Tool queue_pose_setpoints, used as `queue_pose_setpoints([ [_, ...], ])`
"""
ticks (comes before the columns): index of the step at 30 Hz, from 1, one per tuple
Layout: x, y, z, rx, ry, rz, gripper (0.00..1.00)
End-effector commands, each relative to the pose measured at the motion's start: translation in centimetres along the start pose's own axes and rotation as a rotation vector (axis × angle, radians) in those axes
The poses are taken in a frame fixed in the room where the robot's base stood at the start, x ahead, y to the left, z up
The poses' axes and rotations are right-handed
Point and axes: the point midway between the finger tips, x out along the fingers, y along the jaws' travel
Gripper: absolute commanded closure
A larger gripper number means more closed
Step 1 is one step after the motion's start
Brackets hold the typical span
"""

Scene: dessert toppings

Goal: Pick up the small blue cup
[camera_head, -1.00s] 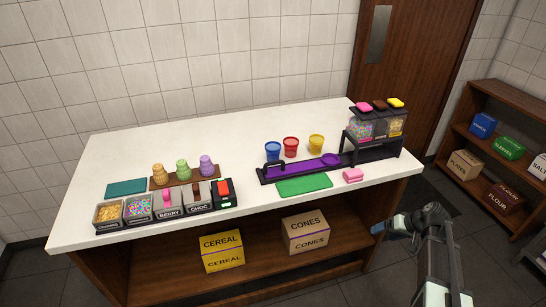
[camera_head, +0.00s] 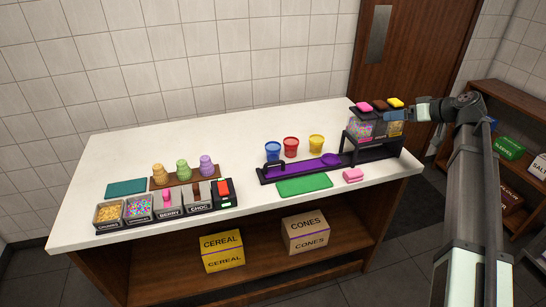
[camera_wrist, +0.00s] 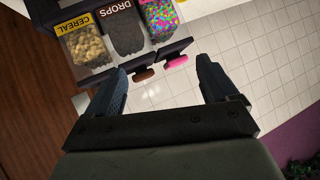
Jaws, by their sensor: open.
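The small blue cup (camera_head: 273,151) stands upright on the white counter, left of a red cup (camera_head: 291,147) and a yellow cup (camera_head: 316,143), behind the purple-and-black tray. The blue cup is not in the wrist view.
The dispenser (camera_head: 372,128) stands close to my gripper and also fills the top of the wrist view (camera_wrist: 125,30). A purple tray (camera_head: 300,168), green mat (camera_head: 304,185) and pink sponge (camera_head: 353,175) lie on the counter (camera_head: 240,140).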

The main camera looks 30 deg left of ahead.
Motion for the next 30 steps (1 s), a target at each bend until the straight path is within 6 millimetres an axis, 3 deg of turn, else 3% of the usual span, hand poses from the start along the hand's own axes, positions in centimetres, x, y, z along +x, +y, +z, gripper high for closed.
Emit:
queue_pose_setpoints([
  [1, 0.2, -1.0, -1.9, -0.037, 0.002, -0.013, 0.13],
  [3, 1.2, -2.9, -3.5, -0.089, -0.017, -0.033, 0.13],
  [15, 9.9, -13.1, -6.7, -0.337, -0.222, -0.139, 0.13],
  [20, 15.3, -16.8, -7.0, -0.489, -0.354, -0.207, 0.13],
  [24, 20.7, -19.1, -6.1, -0.645, -0.491, -0.288, 0.13],
  [30, 25.8, -21.6, -4.7, -0.806, -0.631, -0.385, 0.13],
])
